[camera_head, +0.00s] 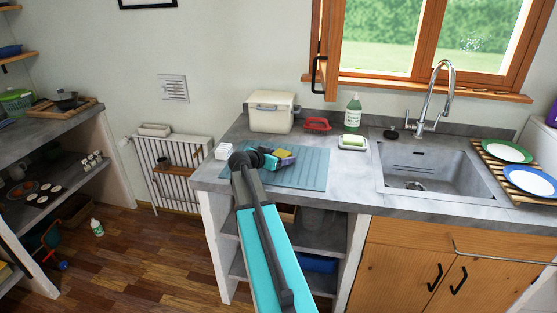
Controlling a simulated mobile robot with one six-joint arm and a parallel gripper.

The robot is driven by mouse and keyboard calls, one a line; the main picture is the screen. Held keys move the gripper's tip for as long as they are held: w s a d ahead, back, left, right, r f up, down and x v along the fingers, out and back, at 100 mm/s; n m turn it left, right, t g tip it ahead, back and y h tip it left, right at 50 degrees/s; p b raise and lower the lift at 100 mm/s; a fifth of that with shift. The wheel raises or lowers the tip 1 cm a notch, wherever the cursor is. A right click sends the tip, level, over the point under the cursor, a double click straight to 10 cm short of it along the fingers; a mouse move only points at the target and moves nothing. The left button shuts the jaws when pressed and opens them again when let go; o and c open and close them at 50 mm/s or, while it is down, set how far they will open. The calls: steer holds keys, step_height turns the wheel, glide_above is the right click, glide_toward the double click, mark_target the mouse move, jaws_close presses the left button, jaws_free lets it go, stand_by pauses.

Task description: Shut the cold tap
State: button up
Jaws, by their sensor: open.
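A chrome tap (450,78) with a tall curved spout stands behind the grey sink at the back right. A small lever (408,119) shows at the left of its base; I cannot tell whether this is the cold handle or how far it is turned. No running water can be made out at this size. My gripper (275,159) is open, low over the blue mat on the left part of the counter, well left of the tap and apart from it.
The sink basin (425,170) is right of centre. A soap bottle (353,113), a soap dish (353,144), a red brush (317,125) and a cream box (271,111) line the back. An open wooden window shutter (326,50) juts out above.

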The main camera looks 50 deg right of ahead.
mark_target(279, 155)
steer(key=c, duration=1.2)
steer(key=shift+r, duration=0.15)
steer(key=shift+r+b, duration=0.6)
steer(key=shift+r, duration=0.8)
steer(key=shift+s+r, duration=0.2)
steer(key=s+a+b, duration=0.1)
steer(key=s+a, duration=0.1)
steer(key=s, duration=0.2)
steer(key=s+a+b, duration=0.1)
steer(key=s+a, duration=0.1)
steer(key=s, duration=0.2)
steer(key=s+a+r+b, duration=0.1)
steer(key=s, duration=0.3)
steer(key=shift+a+r, duration=0.1)
steer(key=shift+a, duration=0.3)
steer(key=shift+b, duration=1.05)
steer(key=b, duration=0.4)
steer(key=shift+s, duration=0.25)
